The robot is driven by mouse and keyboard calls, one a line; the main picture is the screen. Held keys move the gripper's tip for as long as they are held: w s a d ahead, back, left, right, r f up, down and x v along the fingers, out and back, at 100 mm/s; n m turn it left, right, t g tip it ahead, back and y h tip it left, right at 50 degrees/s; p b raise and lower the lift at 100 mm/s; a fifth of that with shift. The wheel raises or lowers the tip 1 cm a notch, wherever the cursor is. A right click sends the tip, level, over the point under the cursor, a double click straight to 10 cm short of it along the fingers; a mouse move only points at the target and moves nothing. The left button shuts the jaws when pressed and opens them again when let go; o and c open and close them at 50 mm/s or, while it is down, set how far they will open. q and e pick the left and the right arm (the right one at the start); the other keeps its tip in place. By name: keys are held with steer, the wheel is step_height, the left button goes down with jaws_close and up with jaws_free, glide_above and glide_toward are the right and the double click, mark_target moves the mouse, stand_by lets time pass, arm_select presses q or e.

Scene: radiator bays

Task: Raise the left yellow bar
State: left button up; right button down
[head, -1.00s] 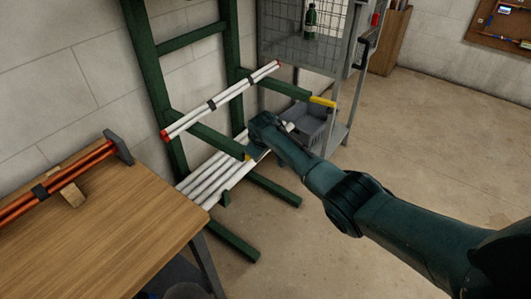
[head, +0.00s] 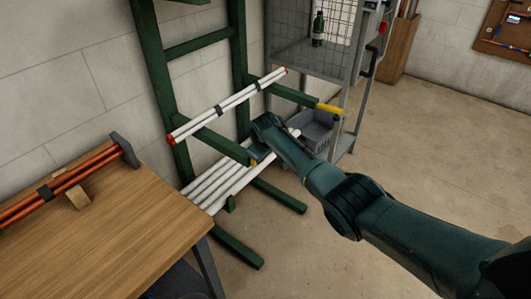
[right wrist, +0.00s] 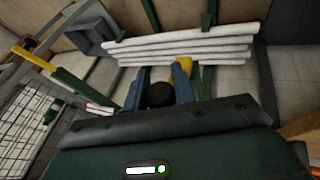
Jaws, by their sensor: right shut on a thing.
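The left yellow bar (head: 252,162) is the yellow end of the left green rack arm, low in front of the rack. It also shows as a yellow piece in the right wrist view (right wrist: 184,63), at the tip of one finger. My right gripper (head: 262,132) is at this end, coming in from the right, and is shut on it. In the right wrist view its two fingers (right wrist: 160,82) flank a dark round shape. The gripper covers part of the bar in the head view. My left gripper is not in view.
White tubes with red ends (head: 228,105) lie across the rack arms; several more white tubes (head: 218,185) lie below. A second yellow end (head: 328,108) is to the right. A grey bin (head: 316,128) and a mesh cage stand behind. A wooden table (head: 95,235) is at left.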

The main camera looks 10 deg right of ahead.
steer(key=shift+w+r, duration=0.35)
steer(key=shift+r, duration=0.15)
steer(key=c, duration=1.6)
jaws_free()
steer(key=o, duration=0.5)
steer(key=shift+s+f, duration=0.2)
steer(key=shift+f, duration=0.1)
steer(key=shift+c, duration=0.2)
steer(key=p+v, duration=0.2)
steer(key=v, duration=1.1)
steer(key=shift+s+p, duration=0.15)
steer(key=shift+p, duration=0.25)
